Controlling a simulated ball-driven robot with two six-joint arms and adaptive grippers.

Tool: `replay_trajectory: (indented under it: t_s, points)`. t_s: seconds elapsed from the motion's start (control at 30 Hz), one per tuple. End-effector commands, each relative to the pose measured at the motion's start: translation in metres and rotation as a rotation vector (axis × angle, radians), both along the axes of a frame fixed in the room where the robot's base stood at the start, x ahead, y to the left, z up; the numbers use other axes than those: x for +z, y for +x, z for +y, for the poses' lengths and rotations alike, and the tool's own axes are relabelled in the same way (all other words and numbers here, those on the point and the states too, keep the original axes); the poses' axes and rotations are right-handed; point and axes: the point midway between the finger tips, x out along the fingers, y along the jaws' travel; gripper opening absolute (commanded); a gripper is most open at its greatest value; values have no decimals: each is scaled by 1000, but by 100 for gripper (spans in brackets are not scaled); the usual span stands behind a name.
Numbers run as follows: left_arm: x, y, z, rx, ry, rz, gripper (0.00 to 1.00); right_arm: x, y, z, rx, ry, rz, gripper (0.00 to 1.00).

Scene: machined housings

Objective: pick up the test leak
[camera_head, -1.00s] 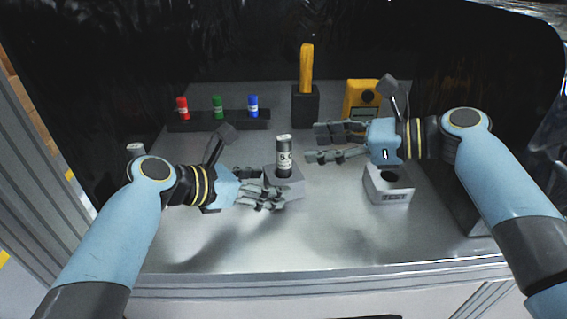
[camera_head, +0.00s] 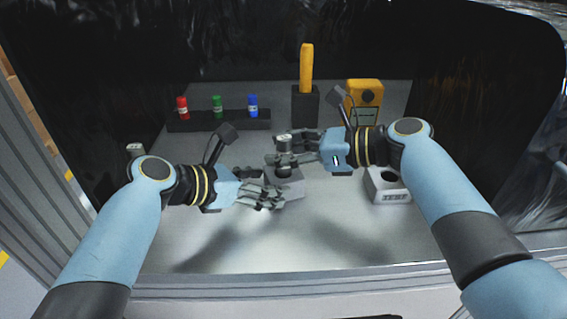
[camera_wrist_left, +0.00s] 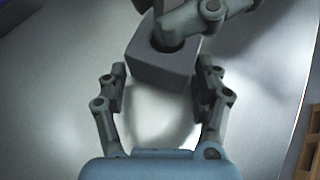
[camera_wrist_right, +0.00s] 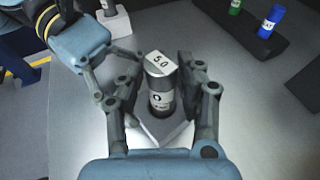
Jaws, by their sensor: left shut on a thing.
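The test leak is a dark cylinder (camera_head: 284,139) with a light top; the right wrist view shows it (camera_wrist_right: 160,85) marked 5.0. It stands upright in a grey block (camera_head: 292,187), which also shows in the left wrist view (camera_wrist_left: 158,68). My left gripper (camera_head: 272,192) is low at the block's left side, shut on it. My right gripper (camera_head: 286,150) has its fingers on either side of the cylinder. In the right wrist view (camera_wrist_right: 160,75) gaps show beside it, so the gripper looks open. In the head view the fingers hide the cylinder's middle.
A grey TEST block (camera_head: 393,197) with an empty round hole stands to the right. Behind are a rack (camera_head: 200,122) with red, green and blue cylinders, a yellow-handled tool (camera_head: 306,68) in a black stand, and a yellow meter (camera_head: 364,92). The front of the table is clear.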

Motion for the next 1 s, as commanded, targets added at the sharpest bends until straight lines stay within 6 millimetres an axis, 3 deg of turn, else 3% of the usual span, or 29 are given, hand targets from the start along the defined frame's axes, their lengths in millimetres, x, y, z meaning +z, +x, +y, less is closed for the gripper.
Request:
replay_trajectory:
  t_s: [0.03, 0.27, 0.63, 0.77, 1.0]
  points:
    - [0, 0, 0, 0, 0, 1, 49, 0, 0, 0, 0, 0, 0, 28]
    - [0, 0, 0, 0, -1, 1, 49, 0, 0, 0, 0, 0, 0, 0]
    - [0, 0, 0, 1, 1, 0, 49, 3, 0, 0, 1, 1, 0, 0]
    - [0, 0, 0, 1, 1, 0, 49, 20, 0, 0, 2, 2, -4, 0]
    - [0, 0, 0, 1, 1, 0, 49, 71, 0, 0, 1, 2, -4, 0]
